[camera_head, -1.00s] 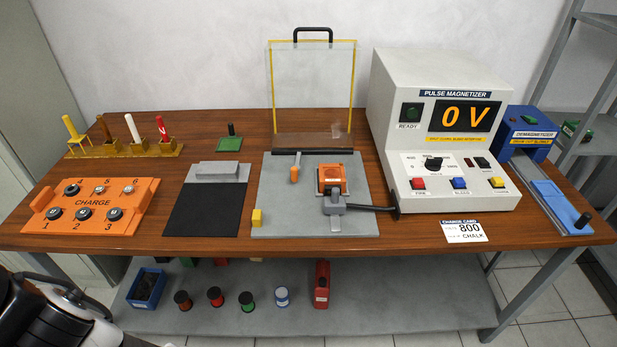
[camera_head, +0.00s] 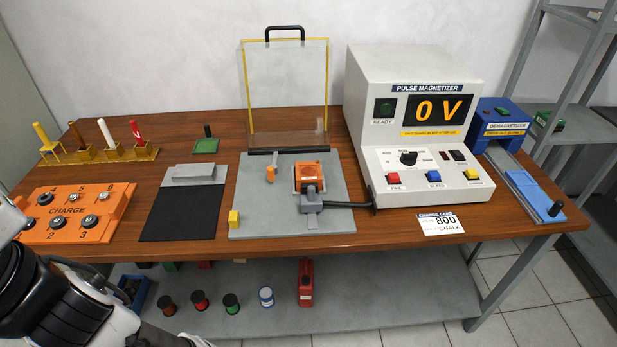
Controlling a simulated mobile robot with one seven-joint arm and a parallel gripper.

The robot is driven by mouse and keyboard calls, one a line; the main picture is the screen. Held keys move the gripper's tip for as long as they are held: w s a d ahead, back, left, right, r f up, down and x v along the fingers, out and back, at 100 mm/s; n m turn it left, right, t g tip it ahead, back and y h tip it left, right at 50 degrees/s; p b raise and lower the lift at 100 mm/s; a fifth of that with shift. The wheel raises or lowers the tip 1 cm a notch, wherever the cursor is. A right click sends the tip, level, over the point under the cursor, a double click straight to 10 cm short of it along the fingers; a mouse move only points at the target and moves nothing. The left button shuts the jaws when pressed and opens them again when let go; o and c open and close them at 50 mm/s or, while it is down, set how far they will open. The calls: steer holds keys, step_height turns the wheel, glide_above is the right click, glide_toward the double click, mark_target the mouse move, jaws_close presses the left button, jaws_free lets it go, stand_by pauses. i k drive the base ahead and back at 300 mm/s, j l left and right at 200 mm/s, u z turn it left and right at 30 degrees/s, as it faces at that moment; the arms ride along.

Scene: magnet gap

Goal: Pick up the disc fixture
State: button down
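No part is labelled as the disc fixture, and I cannot tell for certain which one it is. A small green plate with a dark upright handle (camera_head: 206,146) stands at the back of the table, left of the clear shield. An orange block fixture (camera_head: 311,174) sits on the grey base plate (camera_head: 250,205), with a grey clamp (camera_head: 309,197) at its front. An orange tray marked CHARGE (camera_head: 72,211) holds several round metal-topped pieces at the left. My dark arm reaches in at the lower left, in front of this tray's corner. My gripper's fingertips are not visible.
The clear yellow-edged shield (camera_head: 286,95) stands raised behind the base plate. The pulse magnetizer (camera_head: 415,135) reads 0 V; the blue demagnetizer (camera_head: 499,130) is at right. Coloured-handled tools stand in a rack (camera_head: 100,155). Spools stand on the lower shelf.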

mark_target(307, 174)
steer(key=i+j+z, duration=0.3)
steer(key=j, duration=0.25)
steer(key=j+z, duration=0.35)
steer(key=j, duration=0.15)
steer(key=j+z, duration=0.3)
steer(key=j, duration=0.3)
steer(key=i+j, duration=0.4)
